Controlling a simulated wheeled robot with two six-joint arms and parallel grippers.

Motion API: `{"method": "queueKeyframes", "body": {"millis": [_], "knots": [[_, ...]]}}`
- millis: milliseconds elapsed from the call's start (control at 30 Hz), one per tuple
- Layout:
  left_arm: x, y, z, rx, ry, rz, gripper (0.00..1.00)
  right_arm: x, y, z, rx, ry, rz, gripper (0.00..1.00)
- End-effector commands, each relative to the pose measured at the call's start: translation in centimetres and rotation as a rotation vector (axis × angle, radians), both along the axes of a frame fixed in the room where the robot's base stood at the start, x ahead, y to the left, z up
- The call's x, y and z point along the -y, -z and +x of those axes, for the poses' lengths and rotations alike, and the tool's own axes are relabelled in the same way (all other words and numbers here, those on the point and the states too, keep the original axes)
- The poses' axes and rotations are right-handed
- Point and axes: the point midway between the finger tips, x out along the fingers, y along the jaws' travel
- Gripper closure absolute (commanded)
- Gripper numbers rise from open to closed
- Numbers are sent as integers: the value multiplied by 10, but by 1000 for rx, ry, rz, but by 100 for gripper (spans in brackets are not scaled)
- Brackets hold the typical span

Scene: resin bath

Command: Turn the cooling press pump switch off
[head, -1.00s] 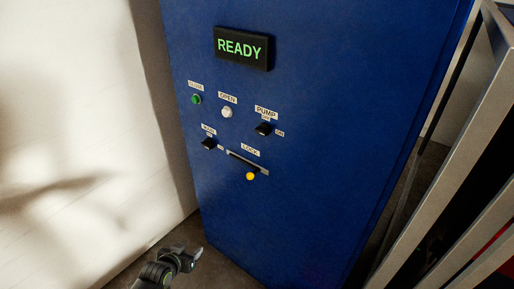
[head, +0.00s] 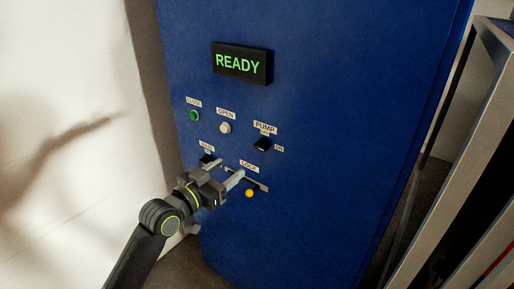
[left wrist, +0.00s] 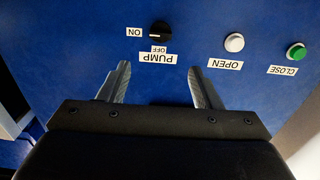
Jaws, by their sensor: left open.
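The pump switch (head: 263,144) is a black knob on the blue cabinet front, under a PUMP label, with ON to its right. In the left wrist view the knob (left wrist: 160,33) appears upside down, and a pale mark on it faces the ON label. My left gripper (head: 229,169) is open and empty, below and left of the knob in the head view. In the left wrist view its two fingers (left wrist: 158,68) are spread, with the PUMP label and the knob beyond the gap. My right gripper is not in view.
The cabinet (head: 330,170) also carries a READY display (head: 240,64), a green CLOSE button (head: 194,116), a white OPEN button (head: 225,128), a lower-left black switch (head: 206,158) and a yellow-tipped LOCK lever (head: 249,193) close to my gripper. A metal frame (head: 440,160) stands at right.

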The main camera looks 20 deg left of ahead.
Motion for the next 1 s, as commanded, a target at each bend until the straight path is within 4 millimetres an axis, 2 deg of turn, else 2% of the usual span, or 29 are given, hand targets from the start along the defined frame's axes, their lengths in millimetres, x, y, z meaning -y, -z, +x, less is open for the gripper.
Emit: {"method": "queueKeyframes", "body": {"millis": [33,200,600,800,1000], "knots": [[5,-2,11,-1,0,-5,42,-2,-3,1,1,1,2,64],[16,-2,42,-1,1,-4,42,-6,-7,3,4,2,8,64],[38,-1,103,-3,1,-2,42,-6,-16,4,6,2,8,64],[44,0,120,-2,1,0,42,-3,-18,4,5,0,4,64],[46,1,125,-1,0,-1,42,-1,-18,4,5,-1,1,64]]}}
